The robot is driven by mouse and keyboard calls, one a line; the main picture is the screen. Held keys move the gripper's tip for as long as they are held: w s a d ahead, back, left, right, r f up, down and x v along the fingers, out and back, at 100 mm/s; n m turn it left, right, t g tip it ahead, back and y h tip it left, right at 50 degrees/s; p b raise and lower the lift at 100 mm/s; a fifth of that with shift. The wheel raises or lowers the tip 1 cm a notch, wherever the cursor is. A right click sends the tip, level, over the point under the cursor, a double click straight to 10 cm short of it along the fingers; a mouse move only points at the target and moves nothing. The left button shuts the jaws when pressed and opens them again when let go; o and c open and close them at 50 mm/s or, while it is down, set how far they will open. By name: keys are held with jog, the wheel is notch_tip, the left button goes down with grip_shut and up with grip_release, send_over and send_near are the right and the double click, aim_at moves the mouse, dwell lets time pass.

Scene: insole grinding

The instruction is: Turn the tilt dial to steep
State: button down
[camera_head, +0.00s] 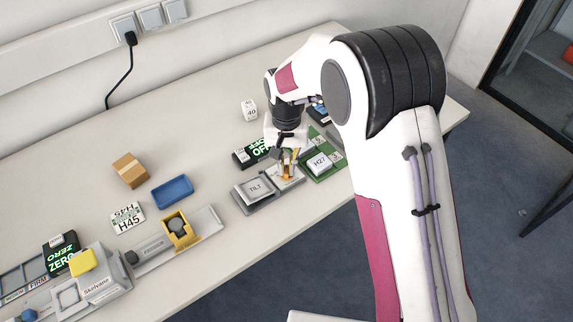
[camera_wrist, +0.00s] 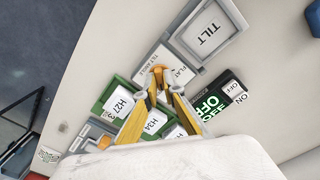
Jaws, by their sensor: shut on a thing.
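The tilt dial (camera_wrist: 159,71) is a small orange knob on a light panel lettered TILT ANGLE and FLAT. In the head view the panel (camera_head: 290,184) sits beside a grey box with a TILT label (camera_head: 255,189); that label also shows in the wrist view (camera_wrist: 209,35). My gripper (camera_wrist: 163,84) points down at the panel, its yellow fingers shut on the dial. In the head view my gripper (camera_head: 289,168) covers most of the dial. Which mark the dial points to is hidden, and no steep mark is readable.
A black display reading OFF (camera_wrist: 212,104) and a green tray (camera_head: 325,174) with H27 and other blocks stand close to my gripper. A blue tray (camera_head: 172,191), a brown box (camera_head: 130,170) and a grinder rail (camera_head: 155,247) lie left.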

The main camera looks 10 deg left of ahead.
aim_at(286, 169)
jog(key=shift+m, duration=1.6)
jog(key=c, duration=2.2)
grip_release()
jog(key=shift+o, duration=0.2)
jog(key=shift+r, duration=0.15)
jog(key=shift+r, duration=3.65)
